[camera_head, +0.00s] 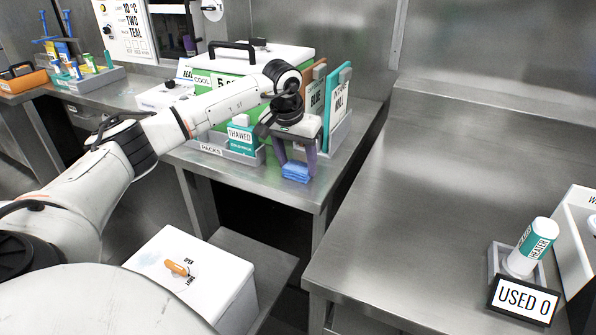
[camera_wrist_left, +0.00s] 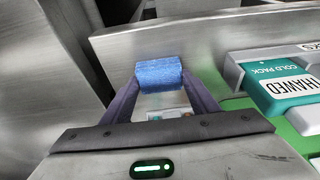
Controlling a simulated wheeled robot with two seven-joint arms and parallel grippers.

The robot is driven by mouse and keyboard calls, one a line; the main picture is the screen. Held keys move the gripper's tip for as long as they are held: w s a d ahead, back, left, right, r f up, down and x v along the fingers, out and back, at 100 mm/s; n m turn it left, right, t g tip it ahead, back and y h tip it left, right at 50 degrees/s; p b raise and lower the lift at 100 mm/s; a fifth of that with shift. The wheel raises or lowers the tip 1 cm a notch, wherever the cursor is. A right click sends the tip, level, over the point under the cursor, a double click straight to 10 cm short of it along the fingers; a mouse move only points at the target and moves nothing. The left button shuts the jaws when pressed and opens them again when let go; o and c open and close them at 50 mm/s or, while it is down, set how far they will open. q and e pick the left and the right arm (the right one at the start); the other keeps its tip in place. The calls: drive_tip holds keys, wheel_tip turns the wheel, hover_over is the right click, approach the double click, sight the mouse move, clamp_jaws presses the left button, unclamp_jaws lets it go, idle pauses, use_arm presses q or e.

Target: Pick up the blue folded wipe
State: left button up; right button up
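In the left wrist view the wipe (camera_wrist_left: 159,73) sits between the two purple fingertips of the left gripper (camera_wrist_left: 160,84). It fills the gap and both fingers touch its sides, so the gripper looks shut on it. I cannot tell whether the wipe rests on the bench or is just clear of it. My right gripper does not show in either view.
The right bench (camera_head: 400,210) is mostly clear. A white bottle (camera_head: 533,248) and a "USED 0" sign (camera_head: 522,299) stand at its right.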

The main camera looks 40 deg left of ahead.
sight(297, 167)
use_arm(q)
drive_tip(key=shift+c, duration=1.3)
wheel_tip(297, 167, up, 10)
drive_tip(key=p, duration=0.1)
